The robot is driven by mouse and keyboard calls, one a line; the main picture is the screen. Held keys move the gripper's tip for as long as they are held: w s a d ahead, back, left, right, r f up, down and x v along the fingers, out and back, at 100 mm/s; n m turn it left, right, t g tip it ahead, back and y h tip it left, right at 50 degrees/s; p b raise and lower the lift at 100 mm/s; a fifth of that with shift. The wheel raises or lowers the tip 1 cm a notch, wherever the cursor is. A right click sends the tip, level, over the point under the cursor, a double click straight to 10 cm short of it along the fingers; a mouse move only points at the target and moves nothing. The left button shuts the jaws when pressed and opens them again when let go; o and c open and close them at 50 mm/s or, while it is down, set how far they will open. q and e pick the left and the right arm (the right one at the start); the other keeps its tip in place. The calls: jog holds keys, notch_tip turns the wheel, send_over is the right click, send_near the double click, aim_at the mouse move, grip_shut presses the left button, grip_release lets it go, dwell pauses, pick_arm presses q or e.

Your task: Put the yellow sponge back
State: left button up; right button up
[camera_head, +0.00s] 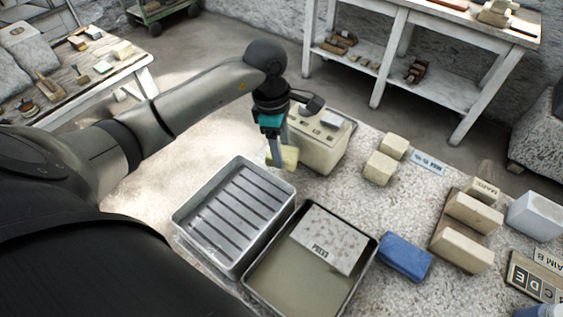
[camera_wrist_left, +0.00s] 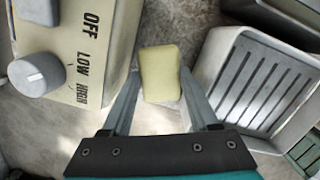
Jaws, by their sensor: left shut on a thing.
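The yellow sponge (camera_head: 289,157) is a pale yellow block between the fingertips of my left gripper (camera_head: 277,160). In the left wrist view the sponge (camera_wrist_left: 160,72) sits between the two grey fingers of the gripper (camera_wrist_left: 162,92), which is shut on it. The gripper points down, beside the cream control box and just past the far end of the slotted metal tray (camera_head: 183,222). I cannot tell whether the sponge touches the table. My right gripper is not in view.
The cream box (camera_head: 318,150) has a dial (camera_wrist_left: 37,75) marked OFF and LOW. A second tray (camera_head: 368,262) holds a speckled plate (camera_head: 322,238). A blue block (camera_head: 405,256) lies right of it. Pale blocks (camera_head: 380,167) stand farther back. Speckled table between them is bare.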

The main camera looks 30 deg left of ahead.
pick_arm(q)
jog(key=shift+f+b, duration=0.4)
jog(key=shift+f, duration=2.1)
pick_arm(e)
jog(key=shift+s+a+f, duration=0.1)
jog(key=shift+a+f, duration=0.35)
pick_arm(q)
jog(key=shift+f, duration=0.25)
jog(key=o, duration=0.9)
jog(key=shift+r, duration=0.1)
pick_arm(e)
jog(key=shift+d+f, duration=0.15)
pick_arm(q)
jog(key=shift+r, duration=0.1)
